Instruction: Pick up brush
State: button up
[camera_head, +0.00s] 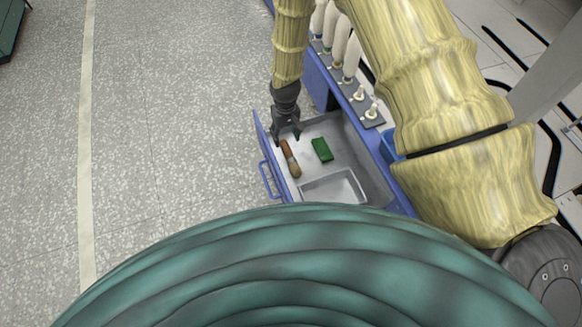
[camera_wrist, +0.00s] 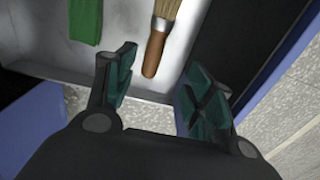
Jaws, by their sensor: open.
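The brush (camera_head: 291,160) lies in the open drawer, near its left wall. It has a brown wooden handle and paler bristles, with the handle end toward my gripper (camera_head: 287,136). In the wrist view the brush (camera_wrist: 154,54) shows its handle between the lines of my fingers, just beyond their tips, with the bristles cut off at the top edge. My gripper (camera_wrist: 157,80) is open and empty, over the drawer's far end. I see no contact with the brush.
A green block (camera_head: 322,149) lies right of the brush; it also shows in the wrist view (camera_wrist: 86,20). A pale shallow tray (camera_head: 332,187) fills the drawer's near part. The blue drawer front (camera_head: 262,139) and several bobbins (camera_head: 351,62) on the cabinet stand close by.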

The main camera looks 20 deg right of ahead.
aim_at(286, 148)
jog(key=f+b, duration=0.1)
jog(key=f, duration=0.1)
jog(key=w+f+b, duration=0.1)
jog(key=f, duration=0.1)
jog(key=f+b, duration=0.1)
jog(key=f, duration=0.1)
jog(key=shift+w+f, duration=0.15)
jog(key=shift+w, duration=0.2)
jog(key=shift+w+d+f+b, duration=0.1)
jog(key=shift+d+f+b, duration=0.05)
jog(key=shift+f+b, duration=1)
jog(key=shift+d+f+b, duration=0.15)
jog(key=shift+f+b, duration=0.55)
jog(key=shift+f, duration=0.75)
jog(key=c, duration=1.1)
